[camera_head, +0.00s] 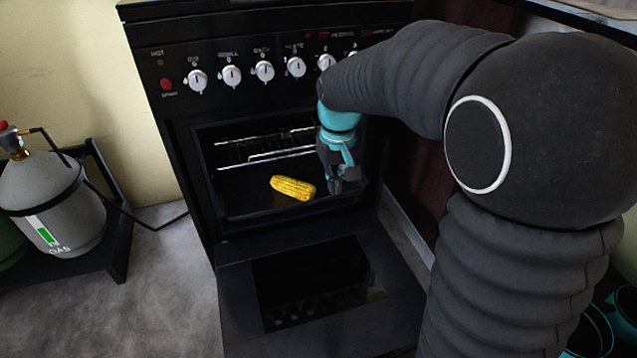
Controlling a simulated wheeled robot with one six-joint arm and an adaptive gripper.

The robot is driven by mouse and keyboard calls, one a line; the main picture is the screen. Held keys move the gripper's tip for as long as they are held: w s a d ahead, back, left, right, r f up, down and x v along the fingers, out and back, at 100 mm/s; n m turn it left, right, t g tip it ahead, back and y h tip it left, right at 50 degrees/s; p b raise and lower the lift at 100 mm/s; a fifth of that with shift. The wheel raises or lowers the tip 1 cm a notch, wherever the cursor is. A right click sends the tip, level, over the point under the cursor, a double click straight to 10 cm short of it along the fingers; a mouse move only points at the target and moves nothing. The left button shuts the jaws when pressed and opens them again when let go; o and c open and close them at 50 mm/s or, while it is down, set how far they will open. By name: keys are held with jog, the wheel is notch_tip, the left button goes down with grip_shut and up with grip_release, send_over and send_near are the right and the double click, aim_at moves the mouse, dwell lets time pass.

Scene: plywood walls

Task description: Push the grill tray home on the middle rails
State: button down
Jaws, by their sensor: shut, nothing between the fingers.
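The oven (180,130) stands with its door (235,300) folded down. A dark grill tray (243,190) lies inside the cavity, and a yellow corn cob (293,188) rests on it. The tray's edges blend into the dark cavity, so I cannot tell how far in it sits or on which rails. Shiny metal rails or rack bars (265,155) show above and behind the corn. My gripper (346,184), teal and grey, is shut and empty at the right side of the oven opening, right of the corn. I cannot tell whether it touches the tray.
A row of white knobs (264,71) and a red button (166,84) line the panel above the opening. A grey gas bottle (50,195) stands on a black stand at left. Teal-rimmed pots (597,330) are at lower right. The floor (175,270) left of the door is clear.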

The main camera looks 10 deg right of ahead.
jog(key=w+a+f+b, duration=0.1)
jog(key=w+f, duration=0.5)
jog(key=f, duration=0.6)
jog(key=shift+w+a+g+b, duration=0.3)
jog(key=shift+a+b, duration=0.1)
jog(key=shift+a, duration=0.1)
